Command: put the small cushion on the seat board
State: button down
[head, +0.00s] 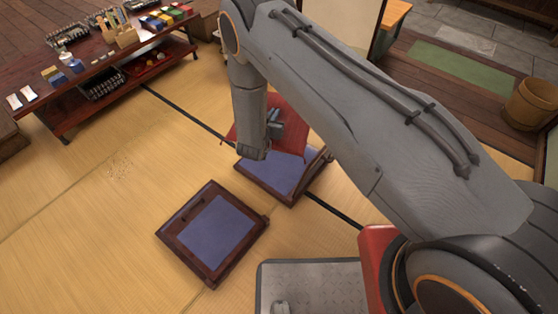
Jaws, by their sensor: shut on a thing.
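A flat red cushion (292,142) is in the middle of the head view, partly hidden behind my arm. My gripper (274,123) is shut on it. The cushion overlaps the far part of a dark wooden seat board with a blue top (290,202). I cannot tell whether it touches that board or hangs above it. A second dark wooden board with a blue top (178,237) lies nearer, to the lower left, with nothing large on it.
A low dark red table (90,80) with boxes, bottles and trays stands at the upper left. A wooden tub (530,103) stands at the far right. The tatami floor (90,215) is open on the left, with small specks on it.

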jog(key=b, duration=1.8)
send_over(275, 156)
notch_tip(275, 156, down, 20)
jog(key=r, duration=0.1)
jog(key=shift+w+a+f+b, duration=0.1)
jog(key=shift+f+b, duration=1.2)
jog(key=shift+f, duration=1.35)
jog(key=shift+a+f+b, duration=0.1)
jog(key=shift+f+b, duration=1.15)
jog(key=shift+f, duration=1.4)
jog(key=shift+f, duration=0.2)
jog(key=c, duration=1.9)
grip_release()
jog(key=shift+d, duration=0.1)
